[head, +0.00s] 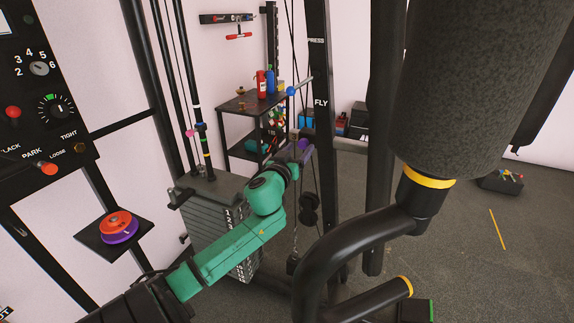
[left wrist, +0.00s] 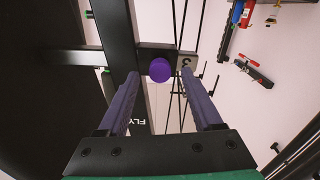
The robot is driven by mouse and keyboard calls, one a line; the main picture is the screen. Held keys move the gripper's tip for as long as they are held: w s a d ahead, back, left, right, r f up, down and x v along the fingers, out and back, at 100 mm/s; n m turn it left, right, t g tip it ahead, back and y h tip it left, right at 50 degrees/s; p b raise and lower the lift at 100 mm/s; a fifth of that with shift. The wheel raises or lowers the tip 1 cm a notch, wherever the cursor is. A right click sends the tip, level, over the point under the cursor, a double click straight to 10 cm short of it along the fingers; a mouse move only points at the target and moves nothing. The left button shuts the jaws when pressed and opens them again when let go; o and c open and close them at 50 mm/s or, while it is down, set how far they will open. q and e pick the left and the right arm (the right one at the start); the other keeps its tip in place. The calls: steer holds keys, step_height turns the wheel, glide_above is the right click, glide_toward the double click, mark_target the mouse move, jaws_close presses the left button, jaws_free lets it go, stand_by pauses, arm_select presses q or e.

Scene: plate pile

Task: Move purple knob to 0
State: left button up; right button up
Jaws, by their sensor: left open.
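The purple knob (left wrist: 160,69) is a round cap on a dark upright in the left wrist view. It appears between the tips of my left gripper's (left wrist: 160,76) two open fingers, with visible gaps on both sides. I cannot tell how far ahead of the tips it is. A pale plate with a dark mark like a 3 (left wrist: 187,62) is partly hidden by the right finger. In the head view a small purple spot (head: 303,143) shows by my left gripper (head: 301,154), at the end of the green arm; the knob's setting is not readable. My right gripper is not in view.
The upright marked FLY (head: 321,104) stands just right of my gripper. A weight stack (head: 215,212) stands left of it. A thick padded roller (head: 480,85) and black bars fill the right front. A shelf (head: 250,103) with bottles is behind.

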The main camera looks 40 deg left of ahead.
arm_select(q)
steer(key=b+v, duration=0.1)
steer(key=v, duration=1)
steer(key=shift+s+d, duration=0.15)
steer(key=shift+s, duration=0.2)
